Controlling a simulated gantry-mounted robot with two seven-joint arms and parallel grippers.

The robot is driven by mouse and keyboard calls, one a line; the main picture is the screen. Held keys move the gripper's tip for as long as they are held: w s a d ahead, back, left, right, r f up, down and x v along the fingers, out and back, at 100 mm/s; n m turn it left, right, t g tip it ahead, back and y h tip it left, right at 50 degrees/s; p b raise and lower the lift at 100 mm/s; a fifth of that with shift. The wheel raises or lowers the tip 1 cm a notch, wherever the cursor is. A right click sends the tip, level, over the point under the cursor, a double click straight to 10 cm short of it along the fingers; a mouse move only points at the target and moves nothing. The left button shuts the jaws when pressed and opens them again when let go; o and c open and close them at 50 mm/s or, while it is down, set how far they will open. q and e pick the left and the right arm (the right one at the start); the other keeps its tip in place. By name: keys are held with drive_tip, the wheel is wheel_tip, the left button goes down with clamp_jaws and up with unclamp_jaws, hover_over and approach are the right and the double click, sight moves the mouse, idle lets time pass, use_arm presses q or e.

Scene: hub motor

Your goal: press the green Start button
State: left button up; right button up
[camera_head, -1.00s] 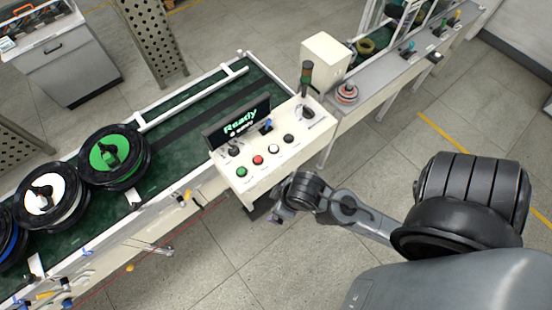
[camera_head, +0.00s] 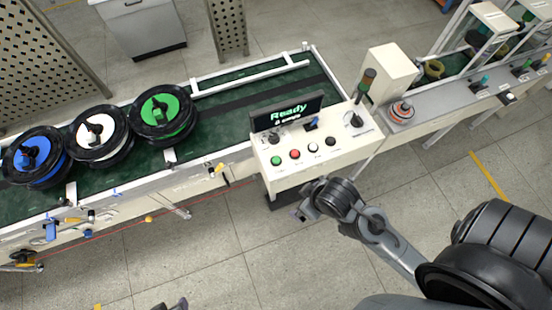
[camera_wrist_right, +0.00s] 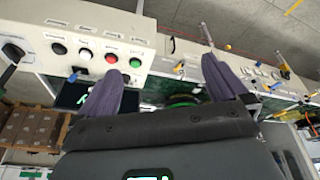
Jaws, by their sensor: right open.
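The green Start button (camera_head: 276,160) is the leftmost of a row on the front of the white control panel (camera_head: 318,172). In the right wrist view the green button (camera_wrist_right: 135,62) is at the end of the row, between the fingertips in the picture and nearer the left finger. My right gripper (camera_head: 300,212) is in front of and below the panel, apart from the button. Its two dark fingers (camera_wrist_right: 160,72) are spread with nothing between them. A small dark piece at the bottom edge of the head view may be my left gripper (camera_head: 174,305).
Red (camera_head: 295,154), white (camera_head: 313,147) and black (camera_head: 331,141) buttons sit beside the green one. A display (camera_head: 288,112) reads "Ready". A conveyor (camera_head: 240,106) carries blue, white and green-centred wheels on the left. The floor in front of the panel is clear.

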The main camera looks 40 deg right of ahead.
clamp_jaws()
idle(0.4)
idle(1.1)
